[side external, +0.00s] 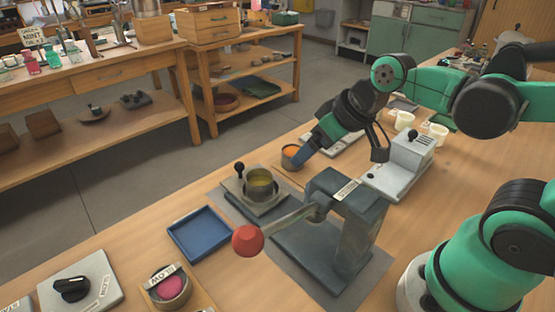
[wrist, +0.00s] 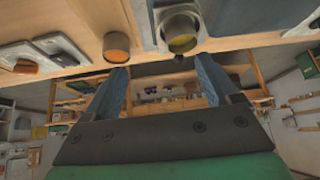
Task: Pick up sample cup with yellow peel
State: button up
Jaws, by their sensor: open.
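The sample cup with yellow peel (side external: 261,185) is a metal cup with yellow contents. It stands upright on a grey plate (side external: 238,193) beside the dark lever press. In the wrist view the same cup (wrist: 179,24) shows at the top, right of centre, with yellow inside. I cannot tell whether a finger touches the orange cup.
The lever press (side external: 345,215) with a red knob (side external: 248,240) stands just in front of the yellow cup. A blue tray (side external: 199,234) lies to its left. A cup with pink contents (side external: 170,288) is at lower left. A grey-white device (side external: 400,165) stands right of my gripper.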

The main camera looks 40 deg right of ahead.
aim_at(248, 184)
jog(key=w+f+n+y, duration=0.2)
jog(key=n+y, duration=0.1)
jog(key=w+f+n+g+y, duration=0.1)
jog(key=w+f+n+y, duration=0.1)
jog(key=w+n+y, duration=0.1)
jog(key=w+f+n+y, duration=0.2)
jog(key=n+y, duration=0.1)
jog(key=shift+w+a+f+n+y, duration=0.15)
jog(key=shift+w+n+y, duration=0.05)
jog(key=shift+n+y, duration=0.2)
jog(key=n+y, duration=0.1)
jog(key=f+n, duration=0.1)
jog(key=shift+s+d+f+n+y, duration=0.2)
jog(key=shift+d+n+y, duration=0.1)
jog(key=shift+y, duration=0.1)
jog(key=shift+x, duration=2.85)
jog(key=c, duration=1.2)
grip_shut()
jog(key=shift+r, duration=0.1)
